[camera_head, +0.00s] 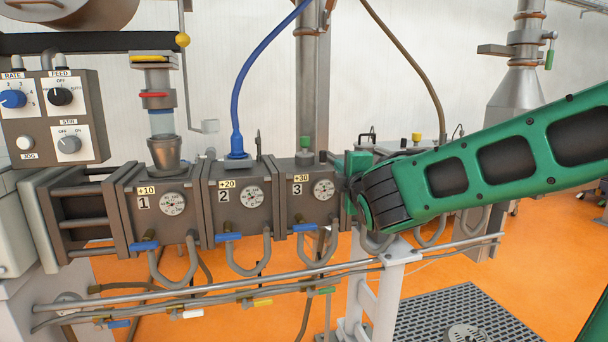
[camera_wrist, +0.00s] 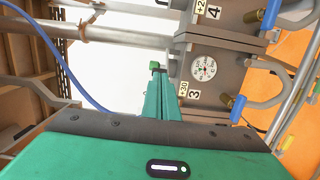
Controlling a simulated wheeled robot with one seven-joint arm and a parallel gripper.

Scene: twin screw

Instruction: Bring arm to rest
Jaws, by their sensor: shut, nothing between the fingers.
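My green arm (camera_head: 480,165) reaches in from the right in the head view, and its dark wrist joint (camera_head: 385,197) is just right of the barrel block marked 3 (camera_head: 305,205). In the head view the fingers cannot be made out. In the wrist view my gripper (camera_wrist: 163,82) is shut, its green fingers together and nothing held. Beyond it are the block marked 3 (camera_wrist: 183,78) with its dial and part of the block marked 4. I cannot tell whether the fingers touch the machine.
Blocks 1 (camera_head: 160,205) and 2 (camera_head: 240,200) stand left of block 3. A blue cable (camera_head: 252,65) rises from block 2. Pipes (camera_head: 215,292) run below the blocks. A control box (camera_head: 55,117) is at far left. Orange floor (camera_head: 540,265) shows open at right.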

